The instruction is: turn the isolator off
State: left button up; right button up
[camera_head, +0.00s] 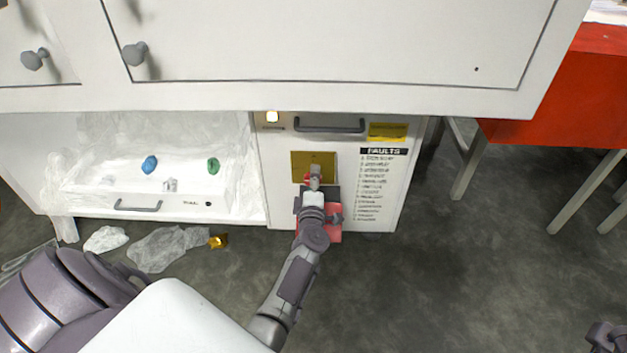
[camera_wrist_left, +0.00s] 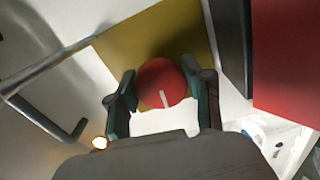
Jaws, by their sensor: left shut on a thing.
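The isolator is a round red knob (camera_wrist_left: 162,82) with a white line on its face, set on a yellow plate (camera_wrist_left: 160,35). In the head view the yellow plate (camera_head: 326,159) is on the white cabinet front, and the red knob (camera_head: 307,178) is mostly hidden by my gripper. My left gripper (camera_head: 314,178) reaches it from below. In the left wrist view the fingers of my left gripper (camera_wrist_left: 162,88) are shut on the knob, one at each side. The white line points toward the bottom of that view. A corner at the bottom right of the head view may be my right arm.
A grey bar handle (camera_head: 330,125) and a lit lamp (camera_head: 272,117) are above the plate. A red box (camera_head: 334,222) is just below, partly behind my arm. A FAULTS list (camera_head: 379,185) is to the right. An open drawer (camera_head: 150,205) with coloured pieces is at left.

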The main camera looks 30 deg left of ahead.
pick_arm(q)
jog(key=shift+n, duration=0.6)
jog(key=o, duration=1.2)
jog(key=shift+c, duration=0.2)
